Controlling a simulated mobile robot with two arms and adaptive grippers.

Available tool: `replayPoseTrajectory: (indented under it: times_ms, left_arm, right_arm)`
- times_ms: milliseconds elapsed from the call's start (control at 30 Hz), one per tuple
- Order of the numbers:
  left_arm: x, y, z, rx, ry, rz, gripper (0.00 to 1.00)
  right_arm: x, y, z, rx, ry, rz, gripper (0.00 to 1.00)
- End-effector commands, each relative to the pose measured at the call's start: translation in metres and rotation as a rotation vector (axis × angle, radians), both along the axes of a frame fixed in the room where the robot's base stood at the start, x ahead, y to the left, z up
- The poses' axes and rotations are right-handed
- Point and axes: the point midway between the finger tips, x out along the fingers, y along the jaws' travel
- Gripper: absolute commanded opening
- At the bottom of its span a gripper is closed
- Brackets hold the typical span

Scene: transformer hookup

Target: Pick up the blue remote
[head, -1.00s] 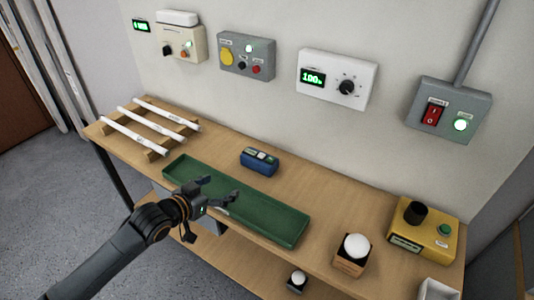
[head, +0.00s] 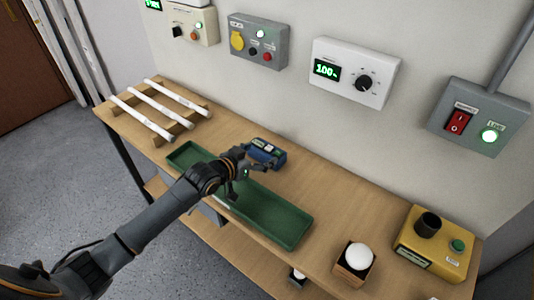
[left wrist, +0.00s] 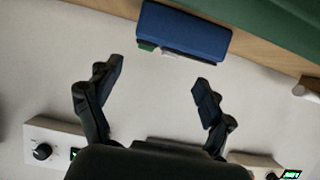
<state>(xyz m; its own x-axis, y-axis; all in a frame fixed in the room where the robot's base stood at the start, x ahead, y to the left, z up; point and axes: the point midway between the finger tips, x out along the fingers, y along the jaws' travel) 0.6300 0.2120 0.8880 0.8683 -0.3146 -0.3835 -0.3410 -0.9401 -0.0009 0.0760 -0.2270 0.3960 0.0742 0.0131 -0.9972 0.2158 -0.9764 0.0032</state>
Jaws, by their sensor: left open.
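The blue remote (head: 266,151) lies on the wooden bench behind the green tray, with light buttons on its top. It also shows in the left wrist view (left wrist: 186,32) as a blue block at the top, ahead of the fingers. My left gripper (head: 252,160) is at the near side of the remote, above the back edge of the tray, and partly covers it. In the left wrist view my left gripper (left wrist: 157,75) is open, its two fingers apart with nothing between them. My right gripper is in neither view.
The long green tray (head: 285,222) lies along the bench (head: 325,192). White tubes (head: 160,115) rest on a wooden rack at left. A white-domed box (head: 354,265) and a yellow box (head: 435,243) stand at right. Control boxes hang on the wall (head: 300,110) behind.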

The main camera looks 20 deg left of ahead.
Motion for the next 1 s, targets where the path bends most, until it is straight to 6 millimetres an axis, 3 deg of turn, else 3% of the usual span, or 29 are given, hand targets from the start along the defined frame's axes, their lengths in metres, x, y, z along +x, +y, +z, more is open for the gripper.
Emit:
replayPoseTrajectory:
  times_ms: [167, 400, 700, 767, 1000]
  left_arm:
    - [0.015, -0.009, -0.007, -0.003, 0.001, 0.001, 0.81]
    - [0.038, -0.019, -0.022, -0.001, 0.002, 0.001, 0.81]
    - [0.042, -0.02, -0.024, -0.001, 0.0, 0.0, 0.81]
    - [0.041, -0.02, -0.024, -0.001, 0.0, 0.0, 0.73]
    - [0.041, -0.02, -0.024, -0.001, 0.001, 0.0, 0.24]
  right_arm:
    - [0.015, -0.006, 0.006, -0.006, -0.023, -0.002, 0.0]
    - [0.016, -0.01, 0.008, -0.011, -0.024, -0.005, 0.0]
    - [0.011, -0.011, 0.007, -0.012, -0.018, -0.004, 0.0]
    - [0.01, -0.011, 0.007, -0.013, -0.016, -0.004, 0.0]
    - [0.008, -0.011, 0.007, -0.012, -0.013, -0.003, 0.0]
